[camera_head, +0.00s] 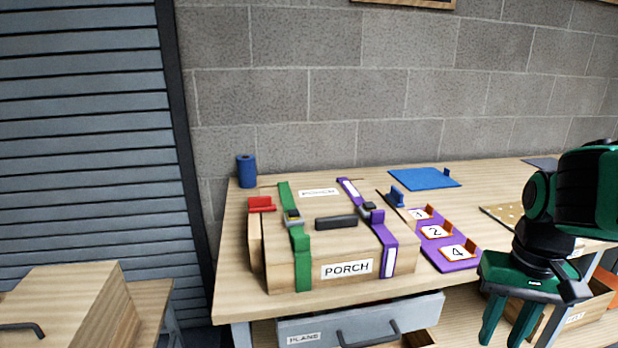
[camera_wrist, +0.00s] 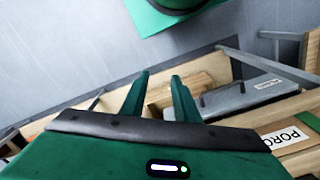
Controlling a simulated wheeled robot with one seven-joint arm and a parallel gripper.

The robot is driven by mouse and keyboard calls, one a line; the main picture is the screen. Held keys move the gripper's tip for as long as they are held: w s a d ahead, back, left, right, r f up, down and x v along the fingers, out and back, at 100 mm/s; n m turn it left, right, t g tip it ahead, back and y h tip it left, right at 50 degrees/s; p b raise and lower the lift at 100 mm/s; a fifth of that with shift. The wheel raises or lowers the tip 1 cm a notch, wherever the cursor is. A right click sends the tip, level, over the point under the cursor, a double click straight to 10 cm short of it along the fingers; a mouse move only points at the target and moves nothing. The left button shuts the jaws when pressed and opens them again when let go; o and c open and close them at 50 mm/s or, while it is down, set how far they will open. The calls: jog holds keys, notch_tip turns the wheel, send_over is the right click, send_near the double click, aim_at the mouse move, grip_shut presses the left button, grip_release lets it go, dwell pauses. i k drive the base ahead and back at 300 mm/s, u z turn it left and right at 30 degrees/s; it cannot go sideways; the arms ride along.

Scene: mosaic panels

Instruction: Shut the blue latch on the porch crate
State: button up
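The porch crate (camera_head: 305,268) is a closed light-wood box on the workbench, with a PORCH label on its front and a black handle on its lid. A small blue latch (camera_head: 397,197) stands up at its right edge; I cannot tell its exact angle. A red latch (camera_head: 261,204) sits at the left edge. A green strap (camera_head: 302,262) and a purple strap (camera_head: 389,250) cross the lid. My gripper (camera_head: 501,338) is open and empty, right of the crate and in front of the bench, pointing down. The wrist view shows its parted fingers (camera_wrist: 160,82) and no blue latch.
A purple board (camera_head: 455,262) with numbered tiles lies close right of the crate. A blue mat (camera_head: 422,178) lies behind, and a blue cylinder (camera_head: 246,171) stands back left. A grey PLANE drawer (camera_head: 363,320) sits under the bench top. A wooden box (camera_head: 75,300) is lower left.

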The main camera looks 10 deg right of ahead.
aim_at(395, 196)
jog(key=u, duration=0.85)
jog(key=k, duration=1.05)
jog(key=z, duration=0.95)
jog(key=i, duration=1)
jog(key=u, duration=0.05)
